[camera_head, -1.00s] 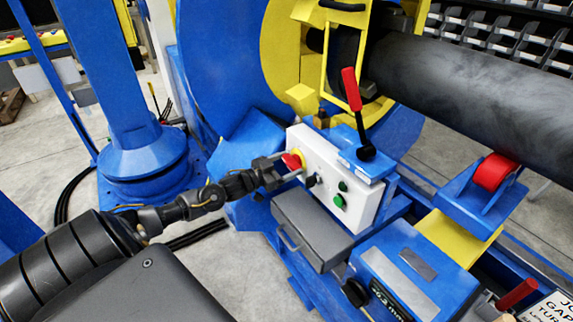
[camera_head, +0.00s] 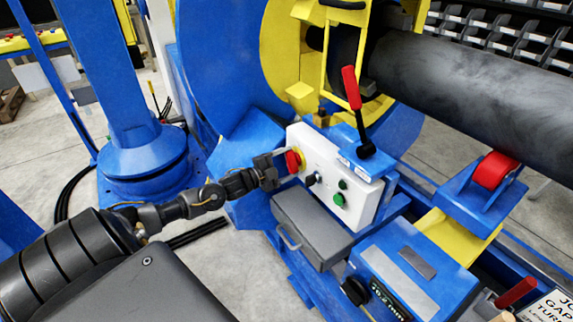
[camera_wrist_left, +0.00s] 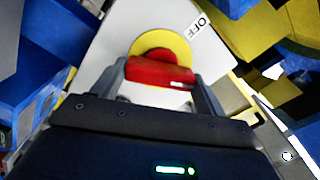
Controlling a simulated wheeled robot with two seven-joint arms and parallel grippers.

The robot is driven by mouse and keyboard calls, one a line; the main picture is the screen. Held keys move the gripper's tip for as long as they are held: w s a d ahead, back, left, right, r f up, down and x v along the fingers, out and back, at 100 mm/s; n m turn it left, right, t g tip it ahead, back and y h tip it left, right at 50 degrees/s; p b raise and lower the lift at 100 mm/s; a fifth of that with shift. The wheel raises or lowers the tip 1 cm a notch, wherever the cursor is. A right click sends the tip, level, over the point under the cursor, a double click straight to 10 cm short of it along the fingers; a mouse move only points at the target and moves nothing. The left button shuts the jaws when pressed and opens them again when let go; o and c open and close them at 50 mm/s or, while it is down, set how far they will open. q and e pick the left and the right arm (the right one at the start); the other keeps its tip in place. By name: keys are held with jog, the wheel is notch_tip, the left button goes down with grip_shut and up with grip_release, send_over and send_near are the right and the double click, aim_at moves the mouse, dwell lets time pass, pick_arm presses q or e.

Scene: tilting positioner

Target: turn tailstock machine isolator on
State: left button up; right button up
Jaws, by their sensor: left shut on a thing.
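The isolator is a red rotary handle (camera_head: 293,161) on a yellow round plate, on the left part of a white control panel (camera_head: 325,166). In the left wrist view the red handle (camera_wrist_left: 158,73) lies crosswise between the two fingers, with the yellow plate (camera_wrist_left: 174,42) behind it and an "OFF" label (camera_wrist_left: 200,27) at upper right. My left gripper (camera_head: 284,163) is shut on the red handle; it also shows in the left wrist view (camera_wrist_left: 160,80). My right gripper is not in view.
A grey drawer box (camera_head: 311,229) juts out below. A large dark pipe (camera_head: 480,95) lies at the right on a red roller (camera_head: 494,170).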

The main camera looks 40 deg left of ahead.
pick_arm(q)
jog(key=shift+f+m, duration=0.1)
jog(key=shift+m, duration=1.2)
jog(key=shift+m+b, duration=0.55)
jog(key=shift+m, duration=0.85)
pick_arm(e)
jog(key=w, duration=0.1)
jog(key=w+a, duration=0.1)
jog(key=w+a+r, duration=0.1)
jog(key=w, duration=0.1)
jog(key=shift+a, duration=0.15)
pick_arm(q)
jog(key=shift+m, duration=0.3)
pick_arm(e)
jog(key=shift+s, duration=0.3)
